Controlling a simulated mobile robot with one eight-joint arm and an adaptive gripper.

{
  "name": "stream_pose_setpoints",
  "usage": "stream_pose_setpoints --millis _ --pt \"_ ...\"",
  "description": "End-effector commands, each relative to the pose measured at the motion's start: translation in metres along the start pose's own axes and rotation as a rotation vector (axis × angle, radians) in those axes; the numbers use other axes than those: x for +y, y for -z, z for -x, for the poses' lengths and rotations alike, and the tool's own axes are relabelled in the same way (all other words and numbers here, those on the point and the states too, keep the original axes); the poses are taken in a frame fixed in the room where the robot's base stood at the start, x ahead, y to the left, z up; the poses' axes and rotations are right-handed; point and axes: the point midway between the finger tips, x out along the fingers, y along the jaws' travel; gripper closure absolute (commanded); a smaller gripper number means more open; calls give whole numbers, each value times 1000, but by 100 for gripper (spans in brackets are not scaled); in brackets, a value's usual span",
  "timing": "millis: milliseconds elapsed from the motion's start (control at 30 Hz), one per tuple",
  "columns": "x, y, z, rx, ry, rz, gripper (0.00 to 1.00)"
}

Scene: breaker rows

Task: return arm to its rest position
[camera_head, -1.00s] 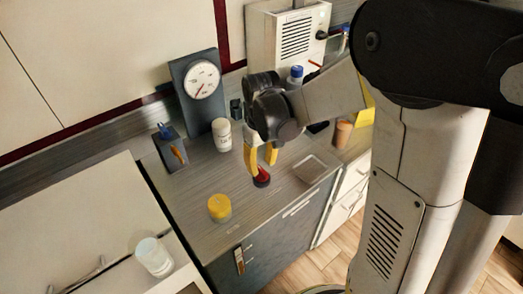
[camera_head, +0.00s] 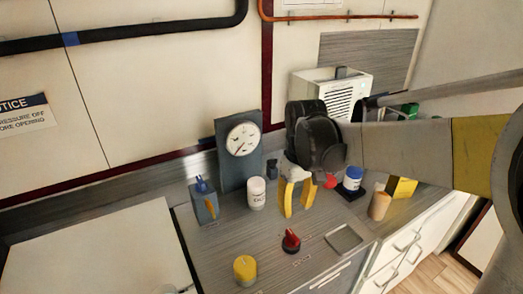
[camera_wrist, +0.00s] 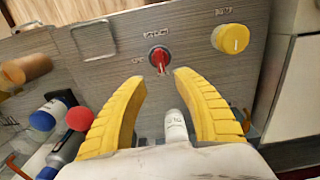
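My gripper (camera_head: 297,208) hangs over the grey counter with its yellow fingers pointing down. In the wrist view (camera_wrist: 160,77) the fingers are apart with nothing between their tips, so it is open and empty. A red rotary knob (camera_head: 291,241) on the counter is below the fingers and apart from them. The red knob (camera_wrist: 158,58) lies just beyond the fingertips in the wrist view. My arm reaches in from the right in the head view.
A yellow knob (camera_head: 245,270) sits nearer the front. A dial gauge (camera_head: 243,138), a white bottle (camera_head: 256,193), a blue-capped jar (camera_head: 352,178) and a tan cylinder (camera_head: 379,205) stand around the gripper. A shallow square tray (camera_head: 344,239) is at the front right.

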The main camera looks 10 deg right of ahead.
Motion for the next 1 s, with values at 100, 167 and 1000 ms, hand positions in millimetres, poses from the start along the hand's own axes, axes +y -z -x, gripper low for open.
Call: stream_pose_setpoints --millis 100,167,1000 --pt "-2 -6 5 20 -7 -11 64" --pt "-4 -13 10 50 -16 -28 64" --pt "-42 -122 32 618 -102 -321 64"
